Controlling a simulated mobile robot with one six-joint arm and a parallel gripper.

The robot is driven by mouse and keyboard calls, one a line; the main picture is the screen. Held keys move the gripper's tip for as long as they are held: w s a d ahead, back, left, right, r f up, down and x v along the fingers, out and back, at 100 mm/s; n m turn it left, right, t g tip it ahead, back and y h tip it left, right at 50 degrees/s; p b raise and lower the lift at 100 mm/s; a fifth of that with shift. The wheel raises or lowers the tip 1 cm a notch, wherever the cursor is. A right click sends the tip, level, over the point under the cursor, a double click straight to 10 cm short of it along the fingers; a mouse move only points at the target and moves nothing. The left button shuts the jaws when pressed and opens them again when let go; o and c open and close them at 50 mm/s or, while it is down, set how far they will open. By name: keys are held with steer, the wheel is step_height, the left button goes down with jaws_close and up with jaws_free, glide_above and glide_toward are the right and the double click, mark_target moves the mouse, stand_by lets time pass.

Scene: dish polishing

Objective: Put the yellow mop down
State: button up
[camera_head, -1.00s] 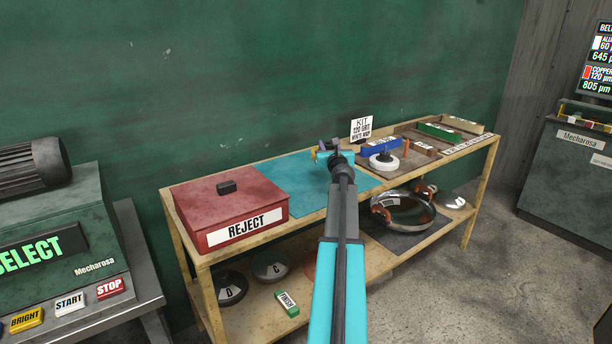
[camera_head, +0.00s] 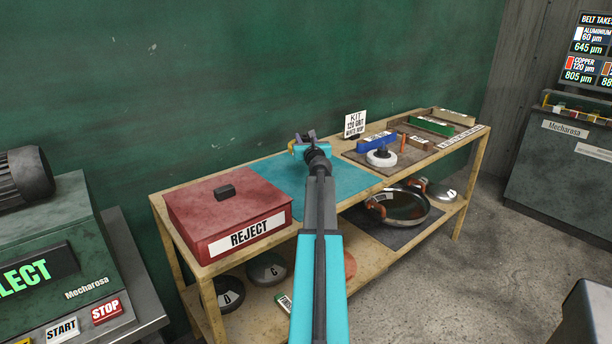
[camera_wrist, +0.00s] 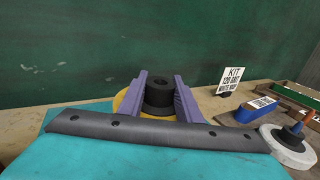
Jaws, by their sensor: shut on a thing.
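My gripper (camera_head: 306,139) is over the back part of the turquoise mat (camera_head: 345,180) on the bench. In the wrist view its two purple fingers (camera_wrist: 161,84) are shut on the black hub of the yellow mop (camera_wrist: 124,98). The mop is a yellow disc, mostly hidden behind the fingers and a dark bar across the front. In the head view only a small yellow edge of the mop (camera_head: 292,147) shows left of the gripper. I cannot tell whether the mop touches the mat (camera_wrist: 80,150).
The red REJECT box (camera_head: 228,212) stands left of the mat. A KIT card (camera_head: 355,124) stands behind it at the right. The mat's middle is clear.

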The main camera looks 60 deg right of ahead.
steer(key=shift+s, duration=0.1)
steer(key=b, duration=0.3)
glide_above(306, 175)
steer(key=shift+d+f, duration=0.15)
steer(key=shift+f, duration=2.95)
steer(key=shift+f+b, duration=0.75)
steer(key=shift+f, duration=1.15)
steer(key=shift+f, duration=0.15)
steer(key=o, duration=1.2)
steer(key=shift+r, duration=0.2)
steer(key=shift+v, duration=5.75)
steer(key=shift+s+a, duration=0.1)
steer(key=shift+a, duration=0.1)
